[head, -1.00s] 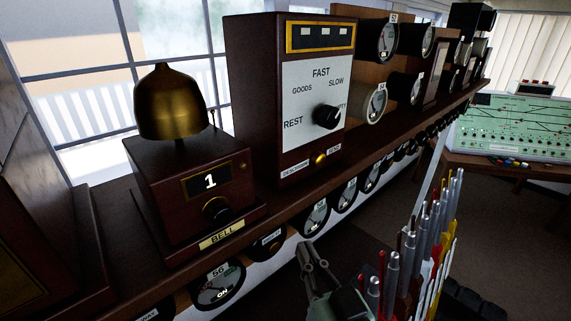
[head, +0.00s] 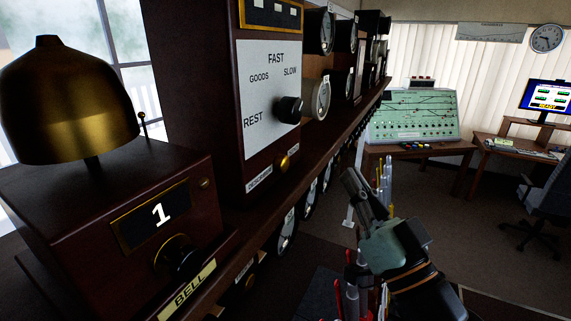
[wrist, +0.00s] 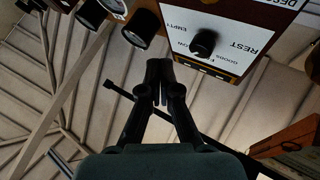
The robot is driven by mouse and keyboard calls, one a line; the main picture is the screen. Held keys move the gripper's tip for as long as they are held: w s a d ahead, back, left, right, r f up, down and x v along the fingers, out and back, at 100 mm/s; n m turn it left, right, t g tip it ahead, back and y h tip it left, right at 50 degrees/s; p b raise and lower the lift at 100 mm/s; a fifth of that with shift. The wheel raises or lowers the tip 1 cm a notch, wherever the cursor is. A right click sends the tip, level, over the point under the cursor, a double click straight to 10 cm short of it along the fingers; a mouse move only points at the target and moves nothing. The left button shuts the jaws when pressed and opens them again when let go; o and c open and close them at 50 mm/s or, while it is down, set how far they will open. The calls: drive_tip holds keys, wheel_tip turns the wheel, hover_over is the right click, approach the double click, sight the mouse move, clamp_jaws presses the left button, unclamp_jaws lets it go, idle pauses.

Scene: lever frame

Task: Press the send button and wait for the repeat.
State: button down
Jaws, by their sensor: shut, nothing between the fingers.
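The describer box (head: 205,85) is dark wood with a white dial face marked FAST, GOODS, SLOW and REST, and a black knob (head: 289,109). The brass send button (head: 284,163) sits low on its front, right of the DESCRIBER label. My gripper (head: 354,182) is shut and empty, right of the button and apart from it. In the wrist view my gripper (wrist: 160,72) points toward the shelf, and the describer's face (wrist: 250,30) appears upside down at upper right. I cannot make out the send button there.
A bell box (head: 75,215) with a brass bell (head: 65,105), a black plunger (head: 178,258) and a counter showing 1 stands at left. Levers (head: 385,180) rise behind my gripper. A green panel (head: 415,117) and a desk with a monitor (head: 546,97) stand beyond.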

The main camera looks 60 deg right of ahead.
drive_tip(key=shift+w+a+p, duration=0.15)
drive_tip(key=shift+w+p, duration=0.25)
drive_tip(key=shift+w, duration=3.6)
drive_tip(key=shift+w, duration=0.4)
drive_tip(key=shift+w, duration=0.45)
drive_tip(key=shift+s, duration=0.85)
drive_tip(key=shift+s, duration=0.1)
drive_tip(key=s, duration=0.4)
drive_tip(key=shift+s, duration=0.4)
